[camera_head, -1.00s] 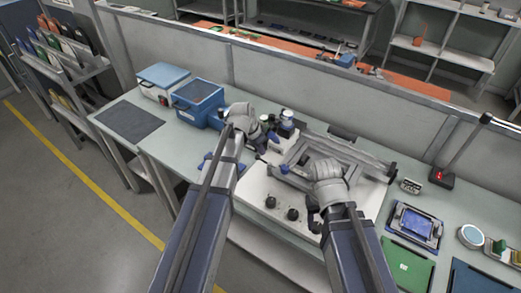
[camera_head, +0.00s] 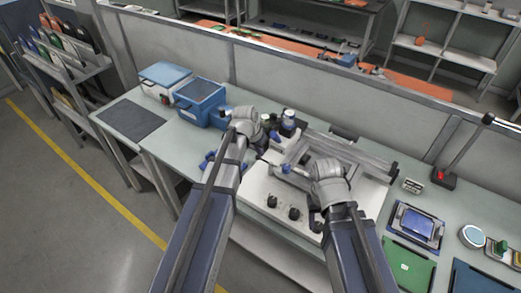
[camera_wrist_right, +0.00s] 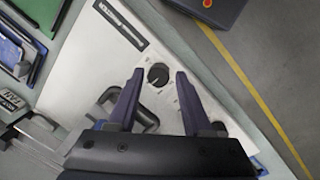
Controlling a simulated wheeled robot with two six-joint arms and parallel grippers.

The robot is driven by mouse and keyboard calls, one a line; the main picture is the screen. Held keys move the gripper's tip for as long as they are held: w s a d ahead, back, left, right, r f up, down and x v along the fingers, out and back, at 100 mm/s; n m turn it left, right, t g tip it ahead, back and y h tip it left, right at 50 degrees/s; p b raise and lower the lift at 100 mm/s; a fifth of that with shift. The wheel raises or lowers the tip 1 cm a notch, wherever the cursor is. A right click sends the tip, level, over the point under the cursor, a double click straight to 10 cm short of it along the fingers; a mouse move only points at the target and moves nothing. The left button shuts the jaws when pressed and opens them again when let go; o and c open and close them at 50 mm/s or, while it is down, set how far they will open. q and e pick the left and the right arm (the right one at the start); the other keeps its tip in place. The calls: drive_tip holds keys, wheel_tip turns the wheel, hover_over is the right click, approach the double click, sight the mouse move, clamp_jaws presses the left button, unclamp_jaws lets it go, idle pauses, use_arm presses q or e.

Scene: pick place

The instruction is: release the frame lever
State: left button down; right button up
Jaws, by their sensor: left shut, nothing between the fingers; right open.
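A white machine (camera_head: 255,185) with a grey metal frame (camera_head: 350,152) stands on the bench. Two black knobs (camera_head: 294,213) sit on its front; one knob also shows in the right wrist view (camera_wrist_right: 157,75). A dark looped handle (camera_wrist_right: 148,118) is beside the left finger in that view; I cannot tell whether it is the frame lever. My right gripper (camera_wrist_right: 159,77) is open and empty above the machine, the knob visible beyond its fingers. My left gripper (camera_head: 207,160) is shut and empty near the machine's left side. My arms hide parts of the frame.
A blue bin (camera_head: 199,103) and a blue-lidded box (camera_head: 165,80) stand at the left. At the right are a blue-screened device (camera_head: 416,225), a green board (camera_head: 408,265) and a round dish (camera_head: 472,236). A low partition (camera_head: 300,80) runs behind the bench.

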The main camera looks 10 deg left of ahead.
use_arm(q)
drive_tip(key=n, duration=0.1)
drive_tip(key=s+n+y, duration=0.1)
drive_tip(key=n, duration=0.1)
drive_tip(key=shift+s+a, duration=0.2)
drive_tip(key=shift+s, duration=0.1)
drive_tip(key=n, duration=0.1)
drive_tip(key=s+n+y, duration=0.1)
drive_tip(key=n, duration=0.1)
drive_tip(key=shift+s, duration=0.1)
drive_tip(key=n, duration=0.1)
drive_tip(key=s+n, duration=0.1)
drive_tip(key=n+y, duration=0.1)
drive_tip(key=shift+s+d+n, duration=0.2)
drive_tip(key=shift+s+n, duration=0.05)
drive_tip(key=shift+n, duration=0.05)
drive_tip(key=n, duration=0.1)
drive_tip(key=s+n+g+y, duration=0.1)
drive_tip(key=n, duration=0.1)
drive_tip(key=shift+s+d, duration=0.1)
drive_tip(key=shift+d, duration=0.3)
drive_tip(key=shift+s, duration=0.15)
drive_tip(key=shift+s+a, duration=0.45)
drive_tip(key=shift+s, duration=0.2)
